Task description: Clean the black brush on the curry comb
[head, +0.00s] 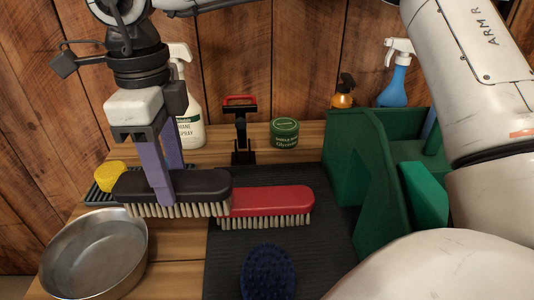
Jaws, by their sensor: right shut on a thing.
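The black brush (208,183) has a dark back and pale bristles that point down. My right gripper (167,184) has purple fingers and is shut on the brush's back, one finger in front of it and one behind. The brush is level, left of and behind the curry comb, and apart from it. Whether the bristles touch anything below is unclear. The curry comb (267,273) is a dark blue oval at the front of the black mat, its near edge cut by the picture. My left gripper is out of view.
A red brush (268,201) lies on the black mat (228,255), just right of the black brush. A metal bowl (92,258) stands front left. A green tote (372,165) is on the right. A spray bottle (190,125) and green tin (284,132) stand behind.

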